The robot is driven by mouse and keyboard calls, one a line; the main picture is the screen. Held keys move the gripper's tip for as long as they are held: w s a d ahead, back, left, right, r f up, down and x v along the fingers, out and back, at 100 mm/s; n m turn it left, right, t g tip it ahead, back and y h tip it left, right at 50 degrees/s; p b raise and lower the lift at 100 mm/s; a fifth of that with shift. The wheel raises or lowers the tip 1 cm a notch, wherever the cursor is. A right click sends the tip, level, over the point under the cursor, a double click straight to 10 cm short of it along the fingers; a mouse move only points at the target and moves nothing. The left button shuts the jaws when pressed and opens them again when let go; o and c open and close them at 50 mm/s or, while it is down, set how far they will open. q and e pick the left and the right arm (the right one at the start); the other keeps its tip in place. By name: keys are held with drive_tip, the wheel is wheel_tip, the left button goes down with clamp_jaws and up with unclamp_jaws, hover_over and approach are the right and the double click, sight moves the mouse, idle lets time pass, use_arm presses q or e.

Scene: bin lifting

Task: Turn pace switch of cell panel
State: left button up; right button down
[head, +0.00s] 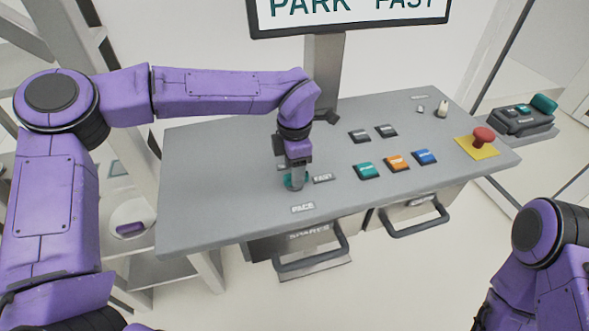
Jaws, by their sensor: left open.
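The cell panel (230,205) is a grey sloped desk in front of me. The pace switch (287,183) is a teal round knob on its left part, mostly hidden behind my gripper. A "PACE" label (303,208) lies below it and a "FAST" label (324,178) to its right. My left gripper (298,186) points down at the knob, its fingers over or around it; I cannot tell whether they touch it. It is open. My right arm shows at the lower right, but its gripper is out of view.
A sign (350,12) reading "PARK" and "FAST" stands on a post behind the panel. Teal (368,171), orange (397,162) and blue (425,157) buttons and a red mushroom button (484,136) sit to the right. Drawers with handles (312,262) are below. The panel's front left is clear.

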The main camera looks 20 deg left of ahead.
use_arm(q)
wheel_tip(320, 180, up, 10)
drive_tip(key=b, duration=0.1)
drive_tip(key=shift+f+b, duration=0.15)
drive_tip(key=shift+b, duration=0.15)
